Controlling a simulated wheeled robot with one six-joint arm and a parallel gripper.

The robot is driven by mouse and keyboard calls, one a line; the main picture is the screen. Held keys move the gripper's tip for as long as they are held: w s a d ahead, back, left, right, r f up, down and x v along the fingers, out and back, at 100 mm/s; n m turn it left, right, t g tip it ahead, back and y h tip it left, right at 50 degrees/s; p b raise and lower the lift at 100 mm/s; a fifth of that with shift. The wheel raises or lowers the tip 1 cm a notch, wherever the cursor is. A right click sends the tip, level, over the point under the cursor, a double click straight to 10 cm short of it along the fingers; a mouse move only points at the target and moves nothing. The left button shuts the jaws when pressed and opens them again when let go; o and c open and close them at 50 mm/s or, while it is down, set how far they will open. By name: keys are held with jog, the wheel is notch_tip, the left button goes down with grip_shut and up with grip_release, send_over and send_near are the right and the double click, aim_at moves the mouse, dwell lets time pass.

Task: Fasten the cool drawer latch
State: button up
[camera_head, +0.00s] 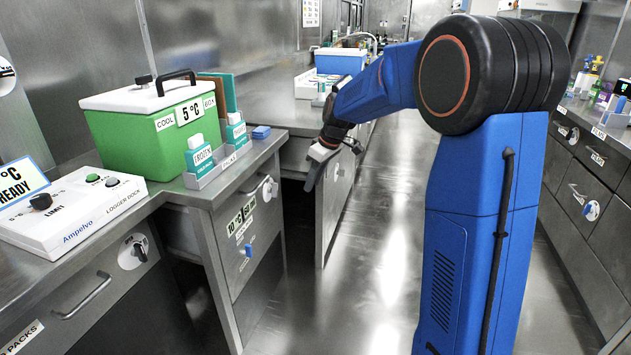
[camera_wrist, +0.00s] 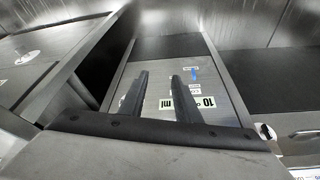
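A grey drawer front (camera_head: 262,235) with "10 °C" and "50 ml" labels is below the middle counter, left of centre in the head view. A small blue latch piece (camera_head: 248,250) is on it, and a white round fitting (camera_head: 269,190) sits near its upper right. In the wrist view the drawer front (camera_wrist: 187,90) lies beyond my fingers, with the blue piece (camera_wrist: 194,72) past the right finger. My gripper (camera_head: 314,172) is right of the drawer, above the aisle, pointing down. Its two fingers (camera_wrist: 160,76) are apart with nothing between them. I cannot tell whether the latch is fastened.
A green cool box (camera_head: 135,138) and a rack of cartons (camera_head: 202,160) stand on the counter above. A white logger dock (camera_head: 75,205) is at the left. More drawers (camera_head: 585,190) line the right side. The aisle floor (camera_head: 375,230) is clear.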

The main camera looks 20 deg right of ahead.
jog(key=shift+s+r, duration=0.25)
jog(key=shift+s, duration=0.25)
jog(key=shift+s+r, duration=0.25)
jog(key=shift+s, duration=0.2)
jog(key=shift+o, duration=0.3)
jog(key=o, duration=0.5)
jog(key=shift+f, duration=0.1)
jog(key=o, duration=0.4)
jog(key=w+d+f+n+t+h, duration=0.1)
jog(key=w+d+f+t+h, duration=0.2)
jog(key=w+d+f, duration=0.4)
jog(key=w+d, duration=0.1)
jog(key=d, duration=0.1)
jog(key=shift+d+f, duration=0.2)
jog(key=shift+d, duration=0.1)
jog(key=w+d+f+n+t, duration=0.4)
jog(key=w, duration=0.2)
jog(key=n+t+y, duration=0.4)
jog(key=n+y, duration=0.5)
jog(key=y, duration=0.1)
send_near(273, 190)
jog(key=x, duration=0.7)
jog(key=shift+w+d+f+h, duration=0.2)
jog(key=shift+w+h, duration=0.1)
jog(key=shift+w, duration=0.2)
